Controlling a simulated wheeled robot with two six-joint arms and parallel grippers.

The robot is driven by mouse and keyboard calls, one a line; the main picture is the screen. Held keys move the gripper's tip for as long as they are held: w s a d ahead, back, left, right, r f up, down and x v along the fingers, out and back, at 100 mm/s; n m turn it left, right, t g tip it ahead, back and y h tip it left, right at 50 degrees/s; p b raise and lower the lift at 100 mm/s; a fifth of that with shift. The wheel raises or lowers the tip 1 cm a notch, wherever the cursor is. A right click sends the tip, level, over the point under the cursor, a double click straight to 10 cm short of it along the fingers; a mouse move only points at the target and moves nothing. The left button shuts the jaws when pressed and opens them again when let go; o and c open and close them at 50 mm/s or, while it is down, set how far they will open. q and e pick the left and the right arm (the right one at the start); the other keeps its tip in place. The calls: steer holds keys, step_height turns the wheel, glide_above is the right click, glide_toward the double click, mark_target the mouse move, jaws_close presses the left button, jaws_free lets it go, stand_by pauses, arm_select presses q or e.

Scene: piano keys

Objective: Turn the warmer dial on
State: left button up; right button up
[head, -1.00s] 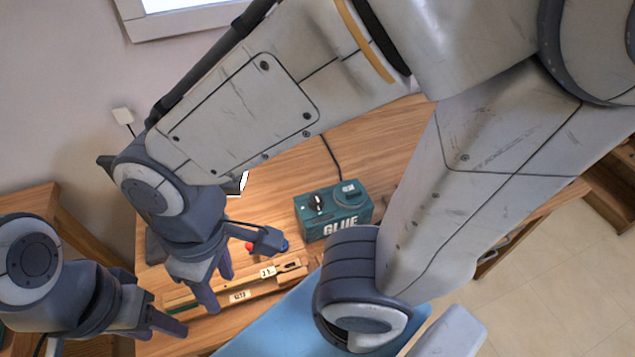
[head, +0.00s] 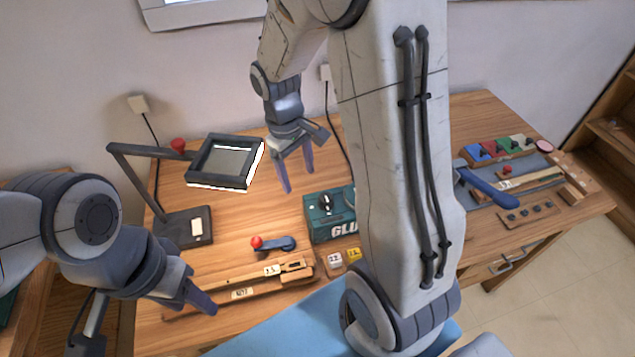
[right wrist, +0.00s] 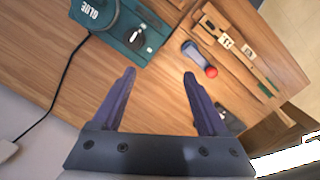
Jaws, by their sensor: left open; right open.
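The teal glue warmer (head: 320,232) stands on the wooden bench, partly hidden by my right arm in the head view. Its black dial knob (head: 326,203) is on the top face. In the right wrist view the glue warmer (right wrist: 112,22) is at the upper left, with the dial knob (right wrist: 137,38) near its edge. My right gripper (head: 298,180) is open and empty, up and to the left of the warmer, touching nothing visible. Its spread fingers (right wrist: 160,74) point toward the bench. My left gripper (head: 200,300) is open at the front left, away from the warmer.
A red-knobbed lever (head: 272,243) sits left of the warmer, behind a wooden key piece (head: 240,285). A lamp with a square frame (head: 224,163) stands at the back left. Small numbered blocks (head: 335,259) lie in front of the warmer. Tools and coloured pieces (head: 495,150) are at right.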

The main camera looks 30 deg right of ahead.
mark_target(325, 197)
steer(key=w+d+f+n+g+h, duration=0.1)
steer(key=w+d+n+g, duration=0.2)
steer(key=d, duration=0.2)
steer(key=p+x, duration=0.1)
steer(key=x, duration=0.9)
steer(key=shift+a+f, duration=0.1)
steer(key=shift+f, duration=0.05)
jaws_close()
